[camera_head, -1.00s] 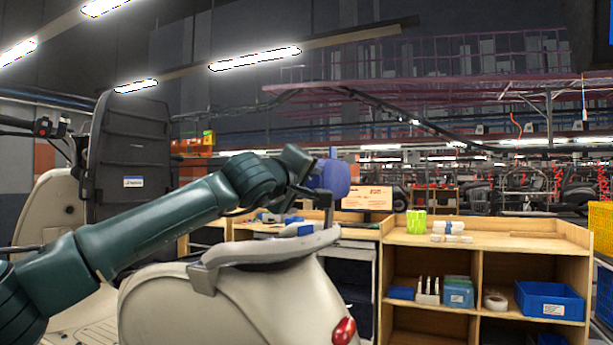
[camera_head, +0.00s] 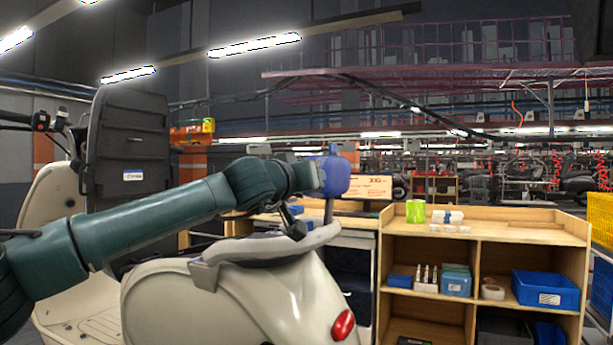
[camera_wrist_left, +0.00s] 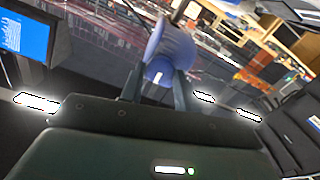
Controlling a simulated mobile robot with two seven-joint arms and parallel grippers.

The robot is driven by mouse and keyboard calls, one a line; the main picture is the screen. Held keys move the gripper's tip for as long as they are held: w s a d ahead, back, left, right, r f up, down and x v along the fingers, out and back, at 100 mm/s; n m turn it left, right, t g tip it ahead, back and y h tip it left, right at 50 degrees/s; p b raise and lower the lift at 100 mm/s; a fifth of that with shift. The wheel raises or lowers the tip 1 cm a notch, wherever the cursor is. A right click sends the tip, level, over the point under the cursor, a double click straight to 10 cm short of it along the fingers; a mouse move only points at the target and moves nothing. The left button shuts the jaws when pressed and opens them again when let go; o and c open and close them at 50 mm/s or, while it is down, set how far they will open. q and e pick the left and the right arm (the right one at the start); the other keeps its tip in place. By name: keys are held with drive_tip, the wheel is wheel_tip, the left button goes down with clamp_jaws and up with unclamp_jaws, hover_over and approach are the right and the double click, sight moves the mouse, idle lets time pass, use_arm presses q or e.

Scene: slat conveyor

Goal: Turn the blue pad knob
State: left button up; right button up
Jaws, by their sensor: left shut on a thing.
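The blue pad knob (camera_head: 335,176) stands on a thin upright post above the rear rack of a cream scooter (camera_head: 235,300). My left gripper (camera_head: 318,176) reaches it from the left in the head view. In the left wrist view the blue pad knob (camera_wrist_left: 174,55) sits between the two dark fingers of my left gripper (camera_wrist_left: 158,84), which is shut on it. The finger contact is partly hidden in the head view. My right gripper is in neither view.
A wooden shelf unit (camera_head: 482,237) with a blue bin (camera_head: 543,289) and small goods stands at the right. A black seat back (camera_head: 127,140) rises at the left, behind my arm. A monitor (camera_wrist_left: 25,33) shows in the left wrist view.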

use_arm(q)
drive_tip(key=shift+m, duration=0.3)
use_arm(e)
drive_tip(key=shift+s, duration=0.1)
use_arm(q)
drive_tip(key=o, duration=1)
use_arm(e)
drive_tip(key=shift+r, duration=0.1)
use_arm(q)
drive_tip(key=b+v, duration=0.4)
drive_tip(key=v, duration=0.9)
drive_tip(key=shift+s, duration=0.1)
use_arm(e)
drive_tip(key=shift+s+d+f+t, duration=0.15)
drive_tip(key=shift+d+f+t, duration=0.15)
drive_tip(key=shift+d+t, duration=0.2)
